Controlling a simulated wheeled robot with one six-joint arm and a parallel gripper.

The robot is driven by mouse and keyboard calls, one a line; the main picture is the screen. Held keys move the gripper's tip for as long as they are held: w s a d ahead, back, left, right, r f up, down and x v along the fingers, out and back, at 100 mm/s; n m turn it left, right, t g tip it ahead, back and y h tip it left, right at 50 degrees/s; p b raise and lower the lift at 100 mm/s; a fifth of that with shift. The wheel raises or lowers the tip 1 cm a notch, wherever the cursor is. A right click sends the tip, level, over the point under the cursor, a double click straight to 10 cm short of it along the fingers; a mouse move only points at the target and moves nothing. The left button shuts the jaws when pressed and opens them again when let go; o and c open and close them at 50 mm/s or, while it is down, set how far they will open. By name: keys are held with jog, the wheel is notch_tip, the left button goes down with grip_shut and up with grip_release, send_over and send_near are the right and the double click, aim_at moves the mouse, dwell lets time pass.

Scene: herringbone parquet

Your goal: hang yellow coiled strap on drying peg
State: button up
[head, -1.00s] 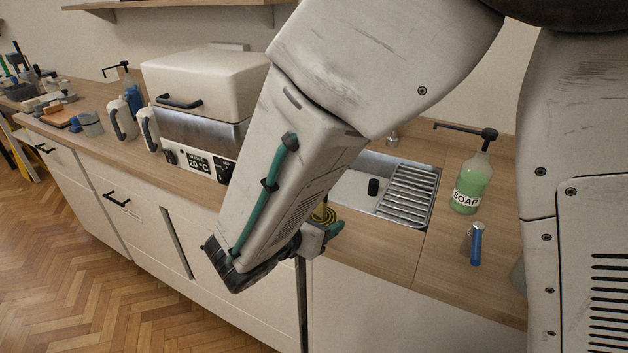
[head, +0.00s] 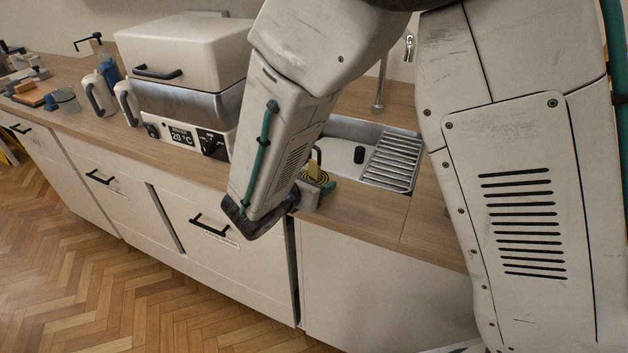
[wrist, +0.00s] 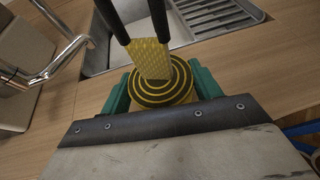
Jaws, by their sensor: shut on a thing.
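The yellow coiled strap, with dark rings, shows in the wrist view (wrist: 160,84). A flat yellow tail of it rises between two black prongs. In the head view the strap (head: 316,177) is a small yellow patch, mostly hidden by my arm. My gripper (wrist: 163,92) has green fingers on both sides of the coil and is shut on it. In the head view my gripper (head: 320,192) is at the counter's front edge, before the sink. I cannot make out a drying peg for certain.
The sink (head: 345,138) with a ribbed drainer (head: 392,160) and a tall tap (head: 380,80) lies behind my gripper. A white water bath (head: 185,60) stands left of my arm, with jugs beyond it. Bare counter (head: 375,215) lies right of my gripper.

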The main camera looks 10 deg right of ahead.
jog(key=shift+f, duration=0.1)
jog(key=o, duration=1.3)
jog(key=shift+s+a+r, duration=0.2)
jog(key=shift+r, duration=0.05)
jog(key=v, duration=1.1)
jog(key=shift+s+a+r, duration=0.1)
jog(key=shift+s+a, duration=0.05)
jog(key=shift+s, duration=0.05)
